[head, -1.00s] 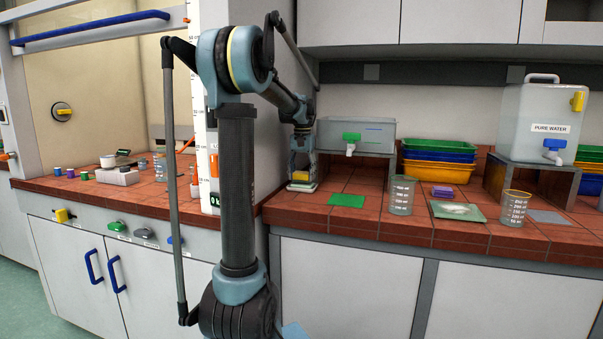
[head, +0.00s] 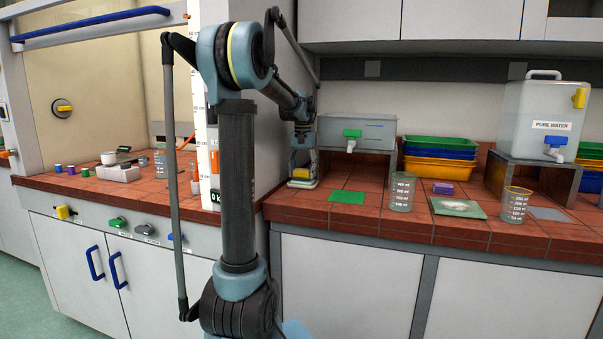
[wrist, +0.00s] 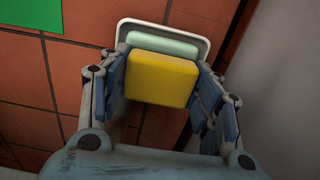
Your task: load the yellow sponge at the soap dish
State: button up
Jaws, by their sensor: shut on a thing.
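The yellow sponge (wrist: 160,79) is between the two fingers of my gripper (wrist: 160,88), which is shut on it. In the head view the sponge (head: 300,172) shows small at the end of my arm, low over the bench. The white soap dish (wrist: 205,47) with a pale green inner part (wrist: 162,44) lies just beyond and under the sponge. In the head view the dish (head: 302,184) shows directly below my gripper (head: 301,170). The sponge hides part of the dish, and I cannot tell whether they touch.
A green mat (head: 347,197) lies right of the dish. A grey tank (head: 375,134) stands behind. A cabinet wall is close on the left.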

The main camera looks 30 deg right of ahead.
aim_at(303, 170)
jog(key=shift+f, duration=0.4)
dwell(1.3)
jog(key=shift+r, duration=0.1)
jog(key=shift+r, duration=3.45)
